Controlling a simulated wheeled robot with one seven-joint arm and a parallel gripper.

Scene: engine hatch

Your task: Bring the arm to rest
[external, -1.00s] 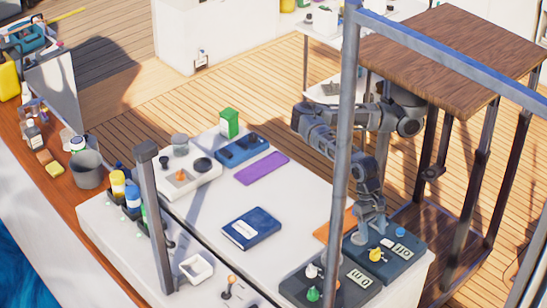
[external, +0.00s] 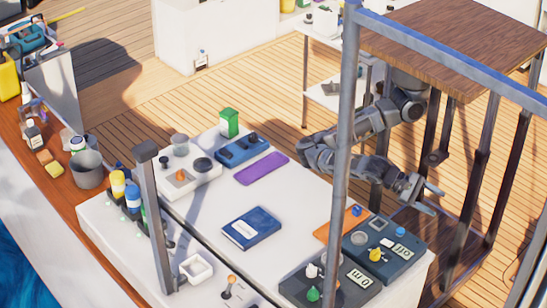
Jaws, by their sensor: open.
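My gripper (external: 432,199) is at the right in the external view, above and beyond the right edge of the white table (external: 300,215). Its two fingers are apart with nothing between them, and they point to the right. My arm is folded, with its upper links near the wooden-topped stand and its forearm level. The gripper is clear of the dark panels on the table. A grey post hides a small part of the arm.
Dark panels (external: 404,262) with coloured knobs lie at the table's right corner, beside an orange sheet (external: 334,228). A blue book (external: 251,228) lies mid-table. A brown-topped stand (external: 455,45) with dark legs is close to my arm. A grey post (external: 345,130) rises in front.

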